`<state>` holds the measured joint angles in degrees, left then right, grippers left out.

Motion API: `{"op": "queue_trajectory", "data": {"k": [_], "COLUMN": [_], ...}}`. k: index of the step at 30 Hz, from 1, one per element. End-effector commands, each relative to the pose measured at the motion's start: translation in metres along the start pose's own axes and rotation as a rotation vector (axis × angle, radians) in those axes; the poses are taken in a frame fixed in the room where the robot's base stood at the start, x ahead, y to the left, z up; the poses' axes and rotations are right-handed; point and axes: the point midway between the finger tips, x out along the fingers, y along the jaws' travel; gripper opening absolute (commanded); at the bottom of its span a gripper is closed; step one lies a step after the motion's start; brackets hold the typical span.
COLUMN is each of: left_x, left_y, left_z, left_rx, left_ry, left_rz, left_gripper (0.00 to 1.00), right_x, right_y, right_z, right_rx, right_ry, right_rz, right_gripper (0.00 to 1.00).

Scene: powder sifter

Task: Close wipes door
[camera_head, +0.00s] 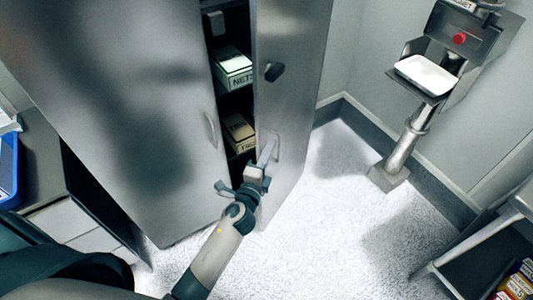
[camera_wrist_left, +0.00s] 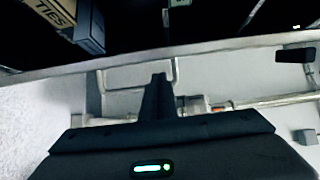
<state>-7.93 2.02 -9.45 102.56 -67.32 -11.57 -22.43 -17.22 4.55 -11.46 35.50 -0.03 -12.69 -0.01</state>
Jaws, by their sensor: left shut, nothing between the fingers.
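A tall grey metal cabinet stands at centre left in the head view. Its left door (camera_head: 150,110) looks flush with the front. Its right door (camera_head: 292,85) stands ajar, showing a dark gap with shelves. My left gripper (camera_head: 266,150) is shut and empty at the right door, beside its bar handle (camera_head: 276,146); I cannot tell whether they touch. In the left wrist view, my left gripper (camera_wrist_left: 160,80) points at the door, whose pale edge (camera_wrist_left: 220,45) runs across the picture. My right gripper is not in view.
Boxes (camera_head: 234,70) and (camera_head: 239,130) sit on the shelves inside the gap. A shelf unit (camera_head: 480,235) is at lower right. The pale floor (camera_head: 330,225) between is clear.

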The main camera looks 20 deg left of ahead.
Motion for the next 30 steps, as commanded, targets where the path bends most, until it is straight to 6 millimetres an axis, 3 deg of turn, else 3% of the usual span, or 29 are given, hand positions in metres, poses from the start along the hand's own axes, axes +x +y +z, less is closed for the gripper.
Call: {"op": "queue_trajectory", "data": {"k": [6,12,30], "left_x": [0.035,0.055,0.062], "left_y": [-0.002,-0.001,0.0], "left_z": [0.0,0.0,0.005], "left_rx": [-0.001,-0.001,0.002], "left_ry": [-0.001,-0.001,0.011], "left_rz": [0.0,0.0,0.0], "left_gripper": [0.0,0.0,0.0], "right_x": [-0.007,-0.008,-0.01], "right_y": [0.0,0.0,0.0], "right_z": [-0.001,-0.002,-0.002], "right_rx": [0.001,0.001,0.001], "right_ry": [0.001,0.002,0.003], "right_rz": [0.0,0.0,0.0], "right_gripper": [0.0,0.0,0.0]}}
